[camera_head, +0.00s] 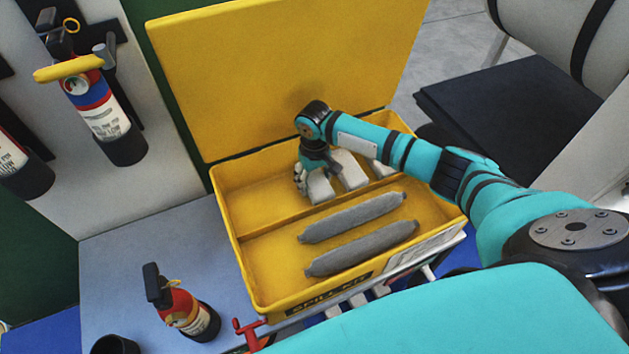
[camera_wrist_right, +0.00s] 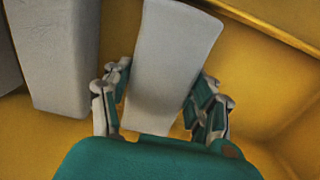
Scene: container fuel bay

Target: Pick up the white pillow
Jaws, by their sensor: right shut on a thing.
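Several white pillows lie in the back compartment of the open yellow spill-kit box (camera_head: 245,280). My right gripper (camera_head: 302,181) reaches down into that compartment at the leftmost white pillow (camera_head: 320,187). In the right wrist view, the right gripper (camera_wrist_right: 160,105) is shut on this white pillow (camera_wrist_right: 170,60), with one finger against each long side. A second white pillow (camera_head: 349,170) lies to the right of the held one in the head view; it also shows in the right wrist view (camera_wrist_right: 65,60). I cannot tell whether the held pillow is clear of the box floor. My left gripper is not in view.
Two grey socks (camera_head: 352,217) lie in the box's front compartment, beyond a yellow divider. The raised yellow lid (camera_head: 280,75) stands behind. A small red extinguisher (camera_head: 187,310) stands left of the box, and a larger one (camera_head: 103,115) hangs on the wall. A black chair (camera_head: 530,105) is at right.

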